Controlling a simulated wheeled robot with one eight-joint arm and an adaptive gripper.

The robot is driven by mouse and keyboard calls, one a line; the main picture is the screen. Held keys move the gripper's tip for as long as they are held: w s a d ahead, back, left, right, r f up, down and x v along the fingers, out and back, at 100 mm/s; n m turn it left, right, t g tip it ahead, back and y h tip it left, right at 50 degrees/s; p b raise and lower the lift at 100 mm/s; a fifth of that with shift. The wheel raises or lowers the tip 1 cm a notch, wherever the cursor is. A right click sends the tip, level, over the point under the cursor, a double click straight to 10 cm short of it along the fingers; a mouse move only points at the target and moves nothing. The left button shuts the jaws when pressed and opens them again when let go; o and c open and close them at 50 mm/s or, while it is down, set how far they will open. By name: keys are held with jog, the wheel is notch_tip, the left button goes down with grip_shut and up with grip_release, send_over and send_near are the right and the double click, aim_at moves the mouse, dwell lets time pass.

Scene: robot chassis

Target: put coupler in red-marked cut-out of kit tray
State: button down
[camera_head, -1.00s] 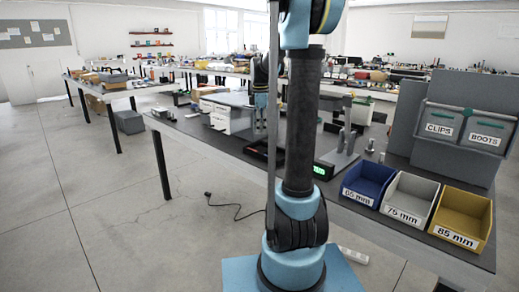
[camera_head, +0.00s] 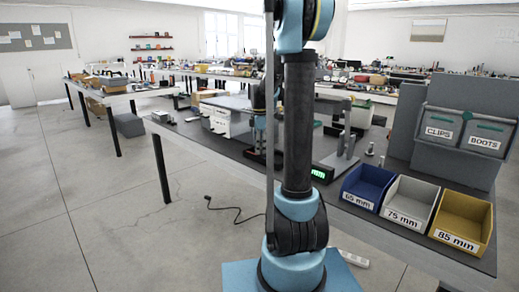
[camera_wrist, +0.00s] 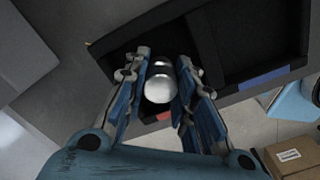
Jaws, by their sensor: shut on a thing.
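The coupler (camera_wrist: 160,86) is a shiny silver round part. In the wrist view it sits between the two blue-padded fingers of my gripper (camera_wrist: 160,92), which is shut on it. The black kit tray (camera_wrist: 240,88) lies beneath, with dark cut-outs. A red mark (camera_wrist: 163,117) shows just below the coupler in the picture, between the fingers. A blue mark (camera_wrist: 264,78) is on the tray's edge to the right. I cannot tell whether the coupler is inside a cut-out or above it. In the head view my arm hides most of the gripper and tray.
Blue (camera_head: 366,186), grey (camera_head: 408,203) and yellow (camera_head: 461,223) bins stand at the bench's right front. A green-lit display (camera_head: 318,173) and a grey stand (camera_head: 347,148) are near my arm. Grey CLIPS and BOOTS bins (camera_head: 462,130) are behind. The bench's left end is fairly clear.

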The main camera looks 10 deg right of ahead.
jog(key=shift+f, duration=0.1)
jog(key=c, duration=1.6)
grip_release()
notch_tip(320, 180, up, 12)
jog(key=s+f+m, duration=0.1)
jog(key=s+m, duration=0.3)
jog(key=s, duration=0.7)
jog(key=s+f+m+t, duration=0.1)
jog(key=s+f+m, duration=0.5)
jog(key=s, duration=0.6)
jog(key=s+f+m+t, duration=0.1)
jog(key=s+f+m, duration=0.6)
jog(key=s+f, duration=0.4)
jog(key=shift+s, duration=0.45)
